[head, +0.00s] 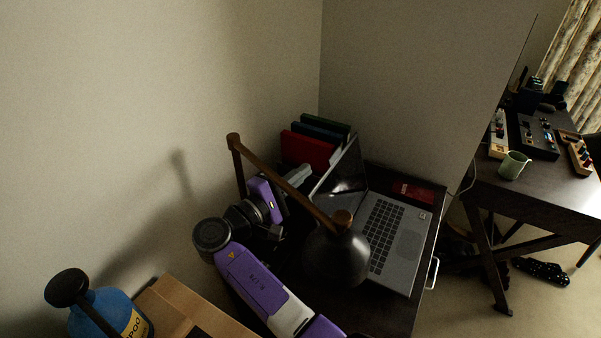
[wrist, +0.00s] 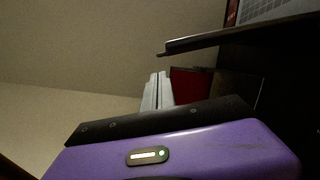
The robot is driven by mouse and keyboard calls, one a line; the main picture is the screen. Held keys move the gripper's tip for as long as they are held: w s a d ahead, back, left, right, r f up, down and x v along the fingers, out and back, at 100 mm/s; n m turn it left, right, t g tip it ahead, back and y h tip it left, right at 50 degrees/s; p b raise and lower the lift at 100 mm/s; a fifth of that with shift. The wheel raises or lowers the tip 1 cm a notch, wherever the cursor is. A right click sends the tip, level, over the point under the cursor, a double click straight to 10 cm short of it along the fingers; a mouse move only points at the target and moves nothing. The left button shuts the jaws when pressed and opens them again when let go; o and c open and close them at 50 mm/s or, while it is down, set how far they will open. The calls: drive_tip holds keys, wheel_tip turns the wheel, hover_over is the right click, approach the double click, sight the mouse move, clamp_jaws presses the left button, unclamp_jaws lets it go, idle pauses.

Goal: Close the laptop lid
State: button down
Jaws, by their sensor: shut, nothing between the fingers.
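The laptop (head: 400,240) stands open on a dark desk, its keyboard facing up. Its lid (head: 345,172) is raised on the left side of the keyboard, with the dark screen facing right. My gripper (head: 302,174) is shut and empty, just left of the lid, on its back side. I cannot tell whether it touches the lid. In the wrist view the grey fingers of my gripper (wrist: 158,90) are together, and a thin dark edge, apparently the lid (wrist: 225,38), runs above and right of them. A desk lamp's shade (head: 337,257) hides part of the laptop's near left corner.
The lamp's brown arm (head: 290,185) crosses above my gripper. Upright books, one a red book (head: 306,150), stand behind the lid. A red box (head: 412,192) lies beyond the keyboard. A cardboard box (head: 185,310) and blue bottle (head: 105,312) are at lower left. Walls close off the back.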

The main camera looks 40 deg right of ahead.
drive_tip(key=d+p, duration=0.1)
drive_tip(key=d, duration=0.6)
drive_tip(key=shift+w+d+r, duration=0.3)
drive_tip(key=shift+w+d, duration=0.05)
drive_tip(key=shift+w, duration=0.1)
